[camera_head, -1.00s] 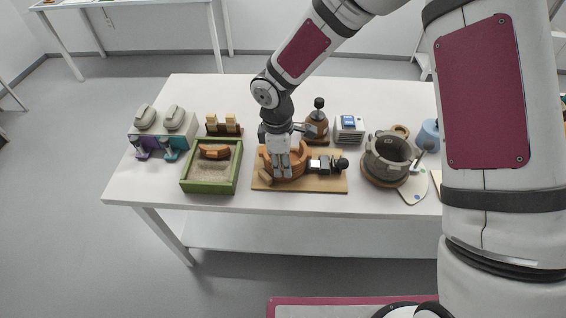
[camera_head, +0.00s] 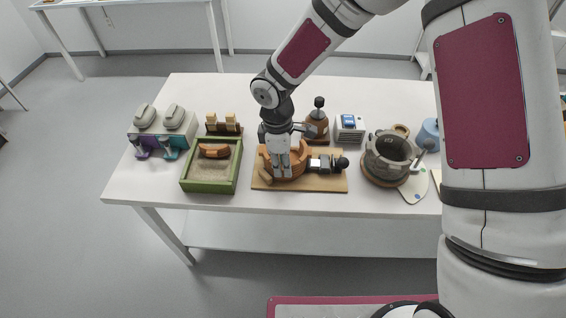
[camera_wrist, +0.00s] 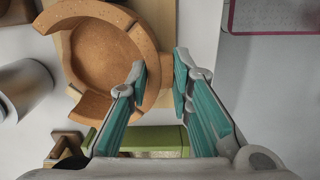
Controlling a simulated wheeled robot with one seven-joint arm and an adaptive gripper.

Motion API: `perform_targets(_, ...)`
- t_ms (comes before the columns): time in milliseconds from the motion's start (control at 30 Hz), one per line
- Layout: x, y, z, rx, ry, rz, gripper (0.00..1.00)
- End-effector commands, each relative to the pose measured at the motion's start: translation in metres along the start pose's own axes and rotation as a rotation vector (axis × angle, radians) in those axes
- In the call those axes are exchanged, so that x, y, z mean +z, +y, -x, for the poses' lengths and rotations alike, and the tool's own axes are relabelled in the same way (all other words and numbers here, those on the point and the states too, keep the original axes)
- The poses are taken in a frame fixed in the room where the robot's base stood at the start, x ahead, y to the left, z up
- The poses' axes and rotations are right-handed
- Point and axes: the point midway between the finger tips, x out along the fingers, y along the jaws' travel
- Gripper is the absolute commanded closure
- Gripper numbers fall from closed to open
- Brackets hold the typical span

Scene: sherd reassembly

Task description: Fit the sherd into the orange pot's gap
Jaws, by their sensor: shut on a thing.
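The orange pot (camera_head: 301,156) stands on a wooden board, and its round inside shows in the wrist view (camera_wrist: 105,45). My gripper (camera_head: 282,176) points down at the pot's front wall. In the wrist view my gripper (camera_wrist: 161,78) has one finger inside the pot's ring and one outside. It is shut on a curved orange sherd (camera_wrist: 155,75) in line with the wall; no clear seam shows between the two. Another orange-brown sherd (camera_head: 214,151) lies in the green sand tray (camera_head: 210,187).
The board (camera_head: 320,184) also carries a black-and-white clamp (camera_head: 325,165). Purple and teal holders (camera_head: 160,140) stand at the left. The table's front strip is clear.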

Motion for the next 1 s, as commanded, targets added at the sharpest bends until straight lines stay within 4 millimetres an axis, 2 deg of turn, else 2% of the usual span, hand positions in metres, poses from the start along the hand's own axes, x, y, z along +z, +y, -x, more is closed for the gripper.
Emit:
perform_targets(200,0.000,0.000,-0.001,-0.001,0.000,0.000,1.00)
perform_targets(233,0.000,0.000,-0.001,-0.001,0.000,0.000,0.75)
perform_targets(300,0.000,0.000,-0.001,-0.001,0.000,0.000,0.60)
perform_targets(333,0.000,0.000,-0.001,-0.001,0.000,0.000,0.56)
perform_targets(600,0.000,0.000,0.000,-0.001,0.000,0.000,0.56)
perform_targets(733,0.000,0.001,0.007,0.002,0.000,0.000,0.56)
perform_targets(867,0.000,0.001,0.026,0.004,0.001,-0.001,0.56)
perform_targets(1000,0.000,0.001,0.055,0.004,0.001,-0.003,0.56)
